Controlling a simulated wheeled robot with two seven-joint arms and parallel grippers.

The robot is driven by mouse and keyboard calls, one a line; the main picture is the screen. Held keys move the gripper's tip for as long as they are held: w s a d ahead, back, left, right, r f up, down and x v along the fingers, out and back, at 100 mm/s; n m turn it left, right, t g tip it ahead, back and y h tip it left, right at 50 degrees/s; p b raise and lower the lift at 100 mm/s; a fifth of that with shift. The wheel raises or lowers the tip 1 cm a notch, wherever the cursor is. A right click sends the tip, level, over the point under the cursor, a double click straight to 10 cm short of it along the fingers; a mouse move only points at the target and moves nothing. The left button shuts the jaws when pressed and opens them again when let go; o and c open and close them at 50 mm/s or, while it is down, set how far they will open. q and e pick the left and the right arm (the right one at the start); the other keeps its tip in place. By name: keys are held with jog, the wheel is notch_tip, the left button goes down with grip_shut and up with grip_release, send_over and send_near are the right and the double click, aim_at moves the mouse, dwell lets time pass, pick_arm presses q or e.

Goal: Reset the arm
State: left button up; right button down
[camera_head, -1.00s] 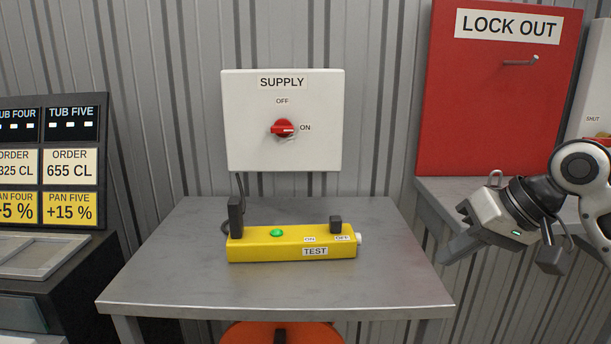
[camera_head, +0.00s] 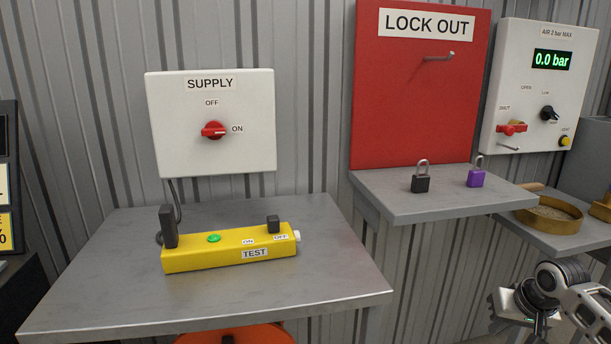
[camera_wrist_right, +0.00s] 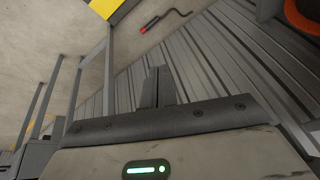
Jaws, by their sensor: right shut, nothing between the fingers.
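My right gripper (camera_head: 503,318) is low at the right of the head view, in front of the ribbed wall and below the grey shelf. It is apart from everything there. In the right wrist view its fingers (camera_wrist_right: 157,88) are together with nothing held, above a blurred floor and ribbed panel. My left gripper is in neither view.
A white supply box (camera_head: 250,150) has its red switch (camera_head: 213,130) toward ON. A yellow test bar (camera_head: 200,258) lies on the grey table (camera_head: 330,290). A black padlock (camera_head: 421,183) and a purple padlock (camera_head: 476,178) stand on the shelf (camera_head: 400,208) under the red lock out board (camera_head: 420,110).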

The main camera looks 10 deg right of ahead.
jog(key=w+d+r+n+t+h, duration=0.3)
jog(key=w+r+n+t, duration=0.2)
jog(key=r, duration=0.1)
jog(key=w+d+r+n+t+h, duration=0.3)
jog(key=w+r+n+t, duration=0.2)
jog(key=r, duration=0.2)
jog(key=s+a+f+g+y, duration=0.1)
jog(key=s+a+f+y, duration=0.3)
jog(key=a+f, duration=0.6)
jog(key=s+a+f+g+y, duration=0.1)
jog(key=s+a+f+y, duration=0.1)
jog(key=s+a+f, duration=0.8)
pick_arm(q)
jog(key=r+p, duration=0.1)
jog(key=p, duration=0.1)
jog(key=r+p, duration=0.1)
jog(key=p, duration=0.1)
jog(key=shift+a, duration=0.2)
pick_arm(e)
jog(key=s+a+r+m+y, duration=0.1)
jog(key=s+a, duration=0.5)
jog(key=a, duration=0.4)
jog(key=s+a+r+m+g+y, duration=0.1)
jog(key=s+a, duration=0.4)
jog(key=a, duration=0.6)
jog(key=shift+s+r+m+g+y, duration=0.3)
jog(key=shift+s+r+m+y, duration=0.1)
jog(key=shift+r+m+y, duration=0.3)
